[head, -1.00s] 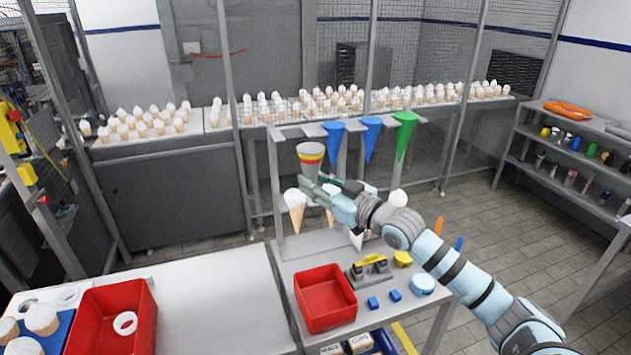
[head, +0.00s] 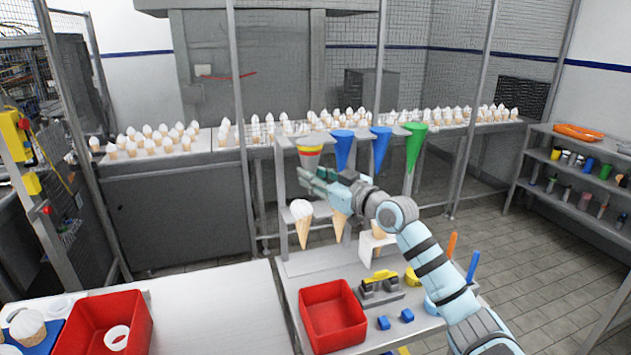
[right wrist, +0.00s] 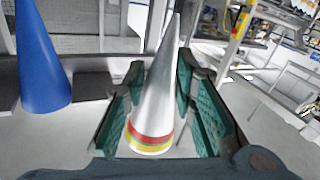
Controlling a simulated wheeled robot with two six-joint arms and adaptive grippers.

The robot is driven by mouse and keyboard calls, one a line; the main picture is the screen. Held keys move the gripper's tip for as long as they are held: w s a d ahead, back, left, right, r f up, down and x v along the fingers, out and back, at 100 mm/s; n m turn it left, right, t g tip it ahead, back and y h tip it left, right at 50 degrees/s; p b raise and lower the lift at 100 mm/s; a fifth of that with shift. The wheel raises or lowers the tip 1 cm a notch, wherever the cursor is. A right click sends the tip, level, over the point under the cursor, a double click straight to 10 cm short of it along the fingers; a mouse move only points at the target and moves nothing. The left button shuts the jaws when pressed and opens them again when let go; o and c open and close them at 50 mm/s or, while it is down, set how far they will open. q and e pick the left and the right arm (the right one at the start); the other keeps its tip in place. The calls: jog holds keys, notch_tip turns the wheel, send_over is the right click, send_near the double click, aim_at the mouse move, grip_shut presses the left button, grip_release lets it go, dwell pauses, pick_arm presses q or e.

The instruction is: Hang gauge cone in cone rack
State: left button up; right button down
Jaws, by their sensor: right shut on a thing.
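The gauge cone (head: 310,153) is grey with red and yellow bands near its wide end. My right gripper (head: 314,180) is shut on it, and it also shows between the green finger pads in the right wrist view (right wrist: 155,95). In the head view it points down, wide end up, its lower part hidden by the gripper. It is at the left part of the cone rack's top rail (head: 361,134), left of the hanging blue cones. I cannot tell whether it touches the rail. My left gripper is not in view.
Two blue cones (head: 343,149) (head: 381,148) and a green cone (head: 414,148) hang in the rack. Ice cream cones (head: 302,220) sit lower in the rack. A red bin (head: 333,315) and small blue blocks (head: 384,323) are on the table in front.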

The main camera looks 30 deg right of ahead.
jog(key=shift+w, duration=0.2)
jog(key=shift+w+d+b, duration=0.25)
jog(key=shift+w+b, duration=0.25)
jog(key=shift+w, duration=0.25)
jog(key=shift+w+d+b, duration=0.2)
jog(key=shift+w+b, duration=0.25)
jog(key=shift+w, duration=0.3)
jog(key=shift+w+d+b, duration=0.3)
jog(key=shift+w+b, duration=0.4)
jog(key=shift+w, duration=0.25)
jog(key=shift+w+d+b, duration=0.3)
jog(key=shift+w+b, duration=0.35)
jog(key=shift+w, duration=0.3)
jog(key=shift+f+b, duration=0.55)
jog(key=shift+b, duration=0.1)
